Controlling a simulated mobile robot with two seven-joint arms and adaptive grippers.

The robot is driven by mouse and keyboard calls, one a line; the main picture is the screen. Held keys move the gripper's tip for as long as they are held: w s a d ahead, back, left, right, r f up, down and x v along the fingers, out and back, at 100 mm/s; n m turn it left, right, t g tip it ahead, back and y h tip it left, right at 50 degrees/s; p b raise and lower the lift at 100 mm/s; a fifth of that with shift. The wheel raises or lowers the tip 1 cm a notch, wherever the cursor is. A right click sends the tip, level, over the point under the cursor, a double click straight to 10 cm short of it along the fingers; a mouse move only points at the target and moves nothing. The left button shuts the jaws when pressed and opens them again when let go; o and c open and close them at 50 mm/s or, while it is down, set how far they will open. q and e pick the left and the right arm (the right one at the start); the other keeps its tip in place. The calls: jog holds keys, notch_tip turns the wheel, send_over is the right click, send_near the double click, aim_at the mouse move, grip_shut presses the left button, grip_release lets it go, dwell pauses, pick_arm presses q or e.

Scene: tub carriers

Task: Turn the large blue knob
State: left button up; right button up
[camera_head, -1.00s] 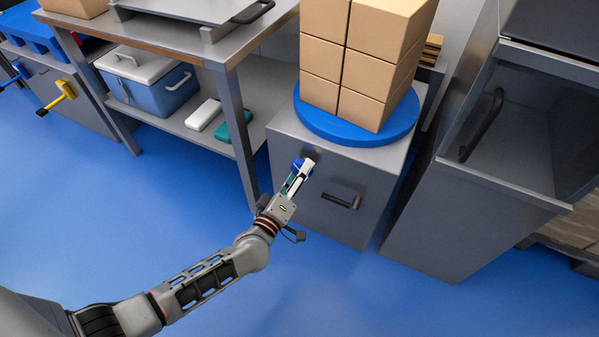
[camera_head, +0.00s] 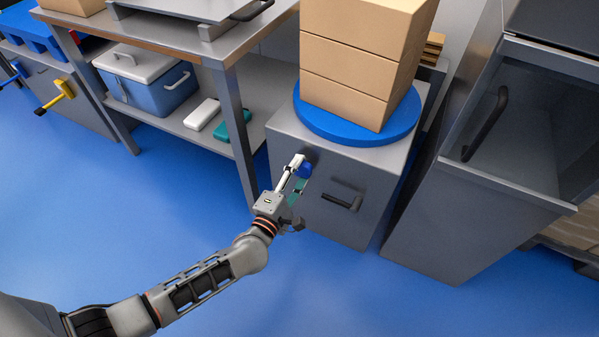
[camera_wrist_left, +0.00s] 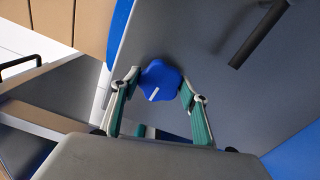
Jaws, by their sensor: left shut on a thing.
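The large blue knob (camera_head: 306,171) sits on the front of a grey cabinet (camera_head: 285,140), left of a black handle. In the left wrist view the knob (camera_wrist_left: 160,84) has a lobed outline and a white line mark. My left gripper (camera_head: 301,171) is at the knob. In the wrist view its two fingers (camera_wrist_left: 161,88) stand on either side of the knob, shut on it, with green inner pads. Part of the knob is hidden by a finger in the head view. My right gripper is not in view.
A blue round turntable (camera_head: 337,127) on the cabinet carries a stack of cardboard boxes (camera_head: 362,60). The black handle (camera_head: 342,202) sticks out nearby. An open-fronted grey cabinet (camera_head: 450,210) stands at right, a workbench (camera_head: 230,80) at left. The blue floor in front is clear.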

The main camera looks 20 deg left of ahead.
pick_arm(q)
jog(key=shift+n, duration=0.3)
dwell(0.4)
jog(key=o, duration=1.1)
jog(key=s, duration=1.2)
jog(key=shift+a, duration=0.15)
